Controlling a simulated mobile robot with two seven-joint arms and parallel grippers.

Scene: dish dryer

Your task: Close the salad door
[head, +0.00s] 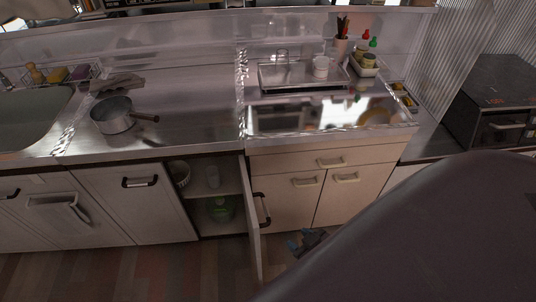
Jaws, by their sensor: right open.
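The cabinet door (251,224) stands open, swung out toward me and seen nearly edge-on, with a dark handle (263,209) on its right-hand side. Behind it the open cabinet (208,234) shows a shelf (203,190) and a green item (221,209) in the lower compartment. My right gripper (301,243) is low in front of the right cabinets, to the right of the open door and apart from it. It is open and looks empty. My large dark arm hides the lower right. My left gripper is out of view.
A pot (113,115) stands on the steel counter, left of the open cabinet. A sink (30,120) is at the far left. Closed doors and a drawer (331,161) are right of the open door. A dark oven (492,105) is at far right. Wooden floor (150,274) is clear in front.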

